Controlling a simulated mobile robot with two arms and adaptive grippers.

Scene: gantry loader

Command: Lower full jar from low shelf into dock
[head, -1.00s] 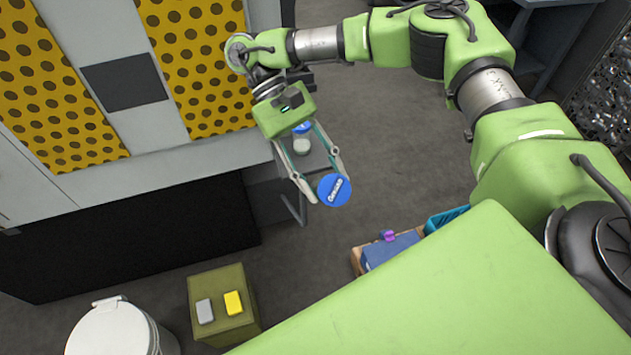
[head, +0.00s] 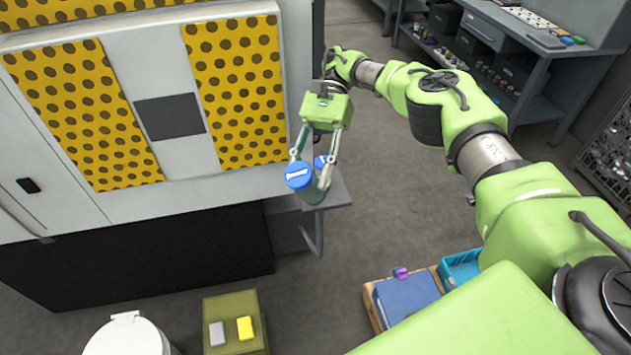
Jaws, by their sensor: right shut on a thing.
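My right gripper (head: 309,178) is shut on a jar with a blue, white-lettered lid (head: 298,175). The lid faces the camera and hides most of the jar's body, so its contents cannot be seen. A second blue-lidded jar (head: 321,162) shows partly behind it, between the fingers. A grey ledge (head: 338,194) juts from the machine's side below the gripper. I cannot tell whether the held jar touches the ledge or hangs above it, nor which part is the dock. My left gripper is not in view.
The machine has yellow perforated panels (head: 88,115) left of the gripper. A box (head: 232,303) with a grey and a yellow block, a white lidded bin (head: 128,335), a blue case (head: 405,296) and a teal crate (head: 460,268) stand below. A workbench (head: 500,60) is at upper right. Floor between is open.

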